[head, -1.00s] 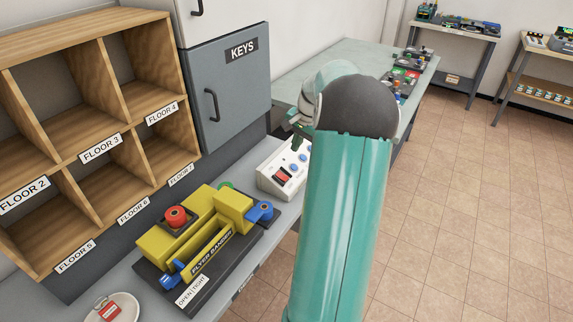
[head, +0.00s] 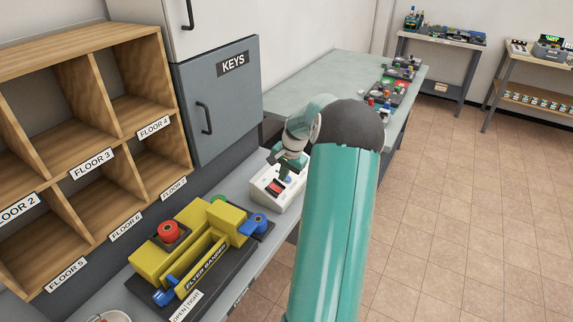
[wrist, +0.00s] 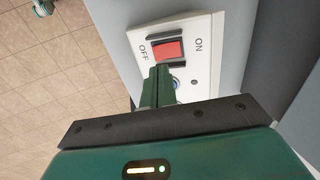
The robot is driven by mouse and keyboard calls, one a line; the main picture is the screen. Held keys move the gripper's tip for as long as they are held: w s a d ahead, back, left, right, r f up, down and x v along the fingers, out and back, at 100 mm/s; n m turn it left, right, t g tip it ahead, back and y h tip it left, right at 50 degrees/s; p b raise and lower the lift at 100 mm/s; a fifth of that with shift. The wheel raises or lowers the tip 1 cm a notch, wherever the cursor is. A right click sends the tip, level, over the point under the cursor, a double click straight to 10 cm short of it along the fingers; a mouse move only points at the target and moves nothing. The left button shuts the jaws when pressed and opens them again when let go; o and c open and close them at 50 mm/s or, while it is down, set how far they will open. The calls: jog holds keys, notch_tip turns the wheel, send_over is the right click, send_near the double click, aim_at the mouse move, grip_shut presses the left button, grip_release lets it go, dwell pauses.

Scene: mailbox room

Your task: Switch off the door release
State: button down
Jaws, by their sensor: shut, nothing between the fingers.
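The door release appears to be a white box (head: 285,202) on the grey counter, with a red rocker switch that also shows in the wrist view (wrist: 168,50). OFF is printed on the left of the rocker and ON on the right in that view. Which way the rocker is tipped I cannot tell. My gripper (wrist: 163,69) is shut and empty, its green fingertips close beside the rocker's lower edge in the wrist view. Whether they touch it I cannot tell. In the head view my gripper (head: 287,172) is over the box and partly hides it.
A yellow flyer bander (head: 190,250) with red and blue knobs stands on the counter just in front of the box. Wooden pigeonholes (head: 95,165) and a grey KEYS cabinet (head: 220,105) stand along the wall. The tiled floor (head: 450,210) at right is clear.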

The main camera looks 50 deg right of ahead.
aim_at(278, 189)
jog(key=x, duration=0.5)
jog(key=shift+s+f+t, duration=0.25)
jog(key=shift+f+t, duration=0.3)
jog(key=shift+t, duration=0.25)
jog(key=shift+w+a+f, duration=0.1)
jog(key=shift+w, duration=0.05)
jog(key=shift+w+r, duration=0.2)
jog(key=shift+r, duration=0.4)
jog(key=shift+s+r, duration=0.1)
jog(key=shift+r, duration=0.2)
